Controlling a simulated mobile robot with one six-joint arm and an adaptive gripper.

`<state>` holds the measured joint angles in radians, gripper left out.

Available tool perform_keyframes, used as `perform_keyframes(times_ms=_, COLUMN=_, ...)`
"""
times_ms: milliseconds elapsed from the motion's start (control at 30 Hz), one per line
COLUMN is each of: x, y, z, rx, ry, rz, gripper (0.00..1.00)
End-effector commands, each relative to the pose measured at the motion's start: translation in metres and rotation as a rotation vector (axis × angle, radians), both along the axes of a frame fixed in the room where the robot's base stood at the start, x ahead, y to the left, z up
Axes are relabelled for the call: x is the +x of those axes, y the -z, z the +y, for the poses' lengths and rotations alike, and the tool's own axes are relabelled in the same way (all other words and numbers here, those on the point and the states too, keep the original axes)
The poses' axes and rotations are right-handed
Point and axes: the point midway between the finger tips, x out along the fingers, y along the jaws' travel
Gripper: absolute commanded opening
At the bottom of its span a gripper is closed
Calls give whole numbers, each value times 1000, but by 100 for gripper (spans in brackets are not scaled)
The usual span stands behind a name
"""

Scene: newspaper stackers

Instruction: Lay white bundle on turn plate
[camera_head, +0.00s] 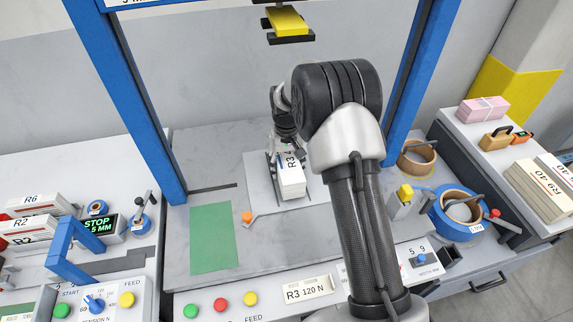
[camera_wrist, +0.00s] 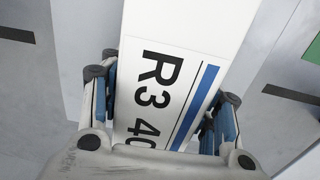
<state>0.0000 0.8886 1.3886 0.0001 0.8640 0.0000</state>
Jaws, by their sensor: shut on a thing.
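The white bundle (camera_head: 291,180) is labelled R3 and has a blue stripe. In the wrist view the bundle (camera_wrist: 190,50) runs between the two fingers, with the letters "R3 40" showing. My gripper (camera_wrist: 160,110) is shut on it, one blue-padded finger on each side. In the head view my gripper (camera_head: 285,150) is at the far end of the bundle, partly hidden by my arm. The turn plate looks to be the pale square plate (camera_head: 262,190) under the bundle. I cannot tell whether the bundle touches it.
A blue frame (camera_head: 130,100) stands around the work surface, with a yellow-and-black head (camera_head: 287,22) above. A green mat (camera_head: 213,238) and orange piece (camera_head: 247,217) lie left of the plate. Tape rolls (camera_head: 458,210) stand right. White bundles (camera_head: 30,225) lie left; a control panel (camera_head: 220,303) is in front.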

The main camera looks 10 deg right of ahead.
Motion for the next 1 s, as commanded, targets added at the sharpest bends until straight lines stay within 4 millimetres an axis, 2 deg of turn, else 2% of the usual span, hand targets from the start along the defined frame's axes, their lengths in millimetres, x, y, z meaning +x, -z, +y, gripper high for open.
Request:
perform_keyframes(times_ms=300, x=1, y=-1, z=0, rx=0, ry=0, rz=-4, gripper=0)
perform_keyframes(times_ms=967, x=1, y=10, z=0, rx=0, ry=0, rz=-4, gripper=0)
perform_keyframes(times_ms=1000, x=1, y=10, z=0, rx=0, ry=0, rz=-4, gripper=58)
